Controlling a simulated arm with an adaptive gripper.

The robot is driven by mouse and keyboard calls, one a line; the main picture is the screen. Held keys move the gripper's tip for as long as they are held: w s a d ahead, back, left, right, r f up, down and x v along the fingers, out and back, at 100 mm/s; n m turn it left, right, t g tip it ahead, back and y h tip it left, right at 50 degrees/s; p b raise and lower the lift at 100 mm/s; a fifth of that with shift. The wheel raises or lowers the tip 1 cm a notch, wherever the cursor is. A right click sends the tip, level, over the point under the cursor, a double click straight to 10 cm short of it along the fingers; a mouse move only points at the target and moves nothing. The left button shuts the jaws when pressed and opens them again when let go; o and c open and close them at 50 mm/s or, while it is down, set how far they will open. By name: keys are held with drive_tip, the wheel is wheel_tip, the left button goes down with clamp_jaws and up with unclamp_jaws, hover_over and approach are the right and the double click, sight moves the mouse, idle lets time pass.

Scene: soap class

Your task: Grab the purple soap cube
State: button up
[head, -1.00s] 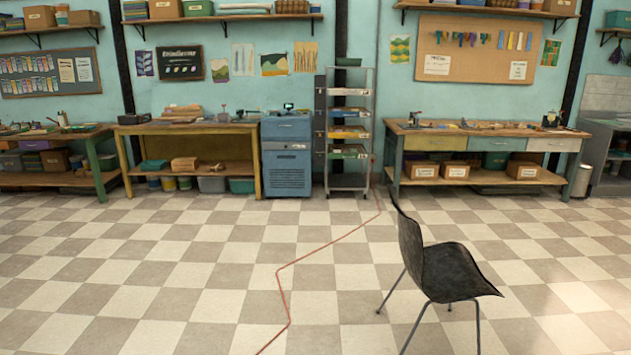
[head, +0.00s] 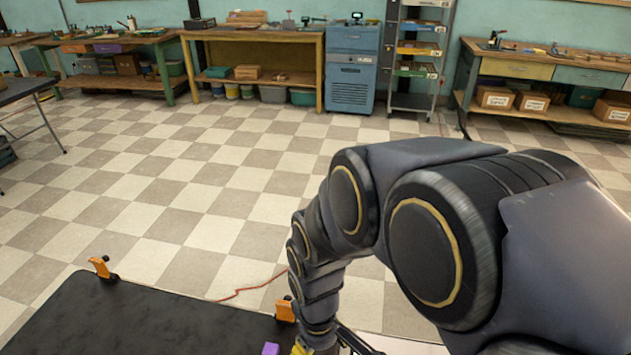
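A small purple cube (head: 270,349) shows at the bottom edge of the head view, on a black tabletop (head: 150,318). Its lower part is cut off by the frame. My arm comes in from the right and bends down just right of the cube. My gripper (head: 318,349) is mostly below the frame, so its fingers and whether they are open or shut cannot be made out. A yellow piece shows at the arm's lower end, beside the cube; I cannot tell whether anything touches the cube.
Orange clamps (head: 102,268) (head: 286,310) stand on the tabletop's far edge. A red cable (head: 250,289) lies on the checkered floor behind it. Workbenches (head: 250,45) and a blue cabinet (head: 351,65) line the wall. The middle floor is clear.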

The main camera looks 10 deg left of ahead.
drive_tip(key=s+a+f+n, duration=0.1)
drive_tip(key=a+f+n, duration=0.1)
drive_tip(key=a+f, duration=0.2)
drive_tip(key=s+a+f+n, duration=0.1)
drive_tip(key=a+f+n, duration=0.1)
drive_tip(key=a+f, duration=0.1)
drive_tip(key=s+a+f+n, duration=0.1)
drive_tip(key=a+f+n, duration=0.1)
drive_tip(key=a+f, duration=0.2)
drive_tip(key=shift+a+f+y, duration=0.3)
drive_tip(key=shift+a, duration=0.45)
drive_tip(key=f, duration=0.7)
drive_tip(key=shift+s+d+f, duration=0.25)
drive_tip(key=shift+d, duration=0.15)
drive_tip(key=c, duration=1.1)
